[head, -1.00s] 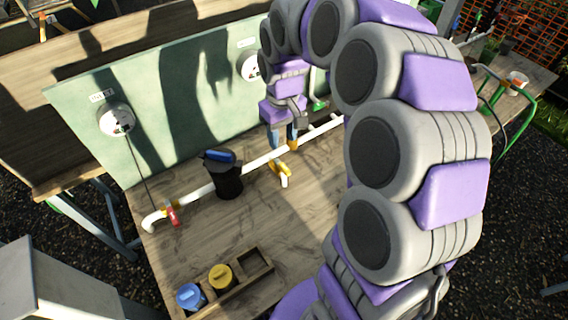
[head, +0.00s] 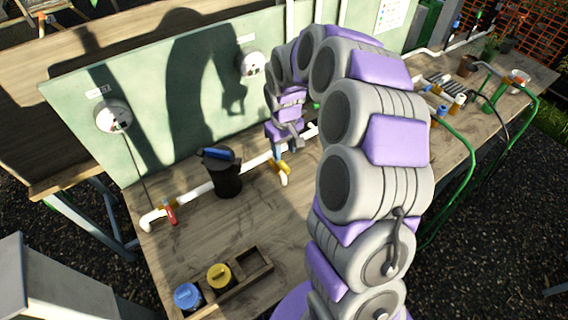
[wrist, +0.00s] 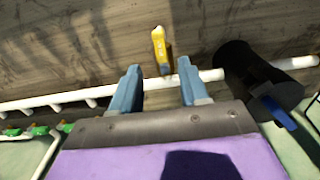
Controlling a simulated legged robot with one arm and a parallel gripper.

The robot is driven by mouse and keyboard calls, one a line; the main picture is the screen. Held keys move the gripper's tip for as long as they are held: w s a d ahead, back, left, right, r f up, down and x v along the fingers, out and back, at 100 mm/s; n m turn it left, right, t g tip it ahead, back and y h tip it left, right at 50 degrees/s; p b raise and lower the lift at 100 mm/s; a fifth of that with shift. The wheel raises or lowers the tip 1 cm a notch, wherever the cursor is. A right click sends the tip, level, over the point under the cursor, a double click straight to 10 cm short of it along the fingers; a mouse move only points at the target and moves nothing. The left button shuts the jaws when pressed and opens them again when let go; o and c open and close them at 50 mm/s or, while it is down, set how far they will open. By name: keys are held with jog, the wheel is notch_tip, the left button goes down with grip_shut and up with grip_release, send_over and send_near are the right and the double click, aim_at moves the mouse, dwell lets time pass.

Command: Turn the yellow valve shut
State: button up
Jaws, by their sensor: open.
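The yellow valve (head: 280,166) is on a short white branch of the white pipe that runs along the front of the green panel. In the wrist view its yellow lever (wrist: 159,45) sticks out roughly across the pipe, with its near end by the pipe. My gripper (head: 280,149) is just above and behind the valve in the head view. In the wrist view my gripper (wrist: 159,68) is open and empty, its two blue fingers to either side of the lever's line. The lever lies beyond the fingertips, with no contact visible.
A black canister with a blue top (head: 225,172) sits on the pipe to the left. A red valve (head: 168,212) is farther left. A wooden tray (head: 240,285) with a blue and a yellow jar stands at the front. Bare tabletop lies between tray and pipe.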

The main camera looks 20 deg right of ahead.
aim_at(284, 165)
notch_tip(284, 165, down, 7)
jog(key=shift+r+b, duration=0.1)
jog(key=shift+b, duration=0.35)
jog(key=shift+c, duration=0.3)
grip_shut()
